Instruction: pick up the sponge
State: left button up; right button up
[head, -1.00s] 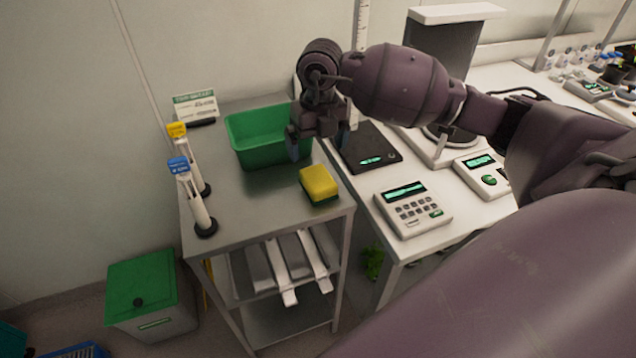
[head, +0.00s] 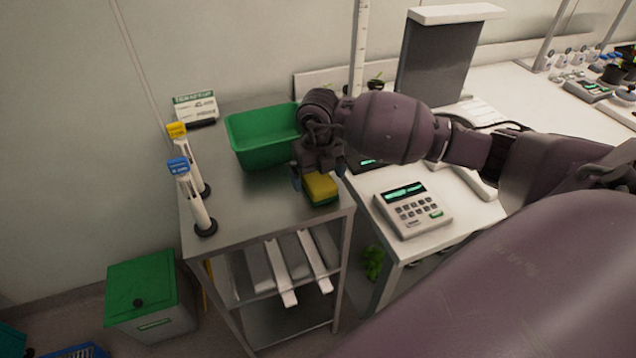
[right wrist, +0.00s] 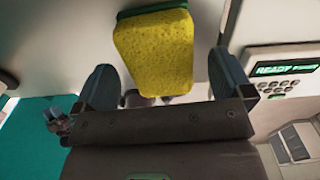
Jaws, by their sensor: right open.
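The sponge (head: 321,188), yellow with a green layer, lies on the metal cart top (head: 245,212) near its right front edge. My right gripper (head: 318,183) is just above and behind it in the head view, hiding part of its top. In the right wrist view the yellow face of the sponge (right wrist: 155,52) shows between and beyond the two open fingers of the gripper (right wrist: 165,85). There are gaps on both sides, so the fingers do not grip it. My left gripper is in neither view.
A green bin (head: 262,150) stands on the cart behind the sponge. Two upright pipettes, blue-topped (head: 190,198) and yellow-topped (head: 184,150), stand at the cart's left. A keypad device (head: 412,208) is on the white bench to the right.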

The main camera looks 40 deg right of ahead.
aim_at(318, 177)
jog(key=shift+f, duration=0.6)
jog(key=shift+c, duration=0.2)
jog(key=c, duration=1)
jog(key=shift+o, duration=0.2)
jog(key=shift+r, duration=0.1)
notch_tip(318, 177, up, 20)
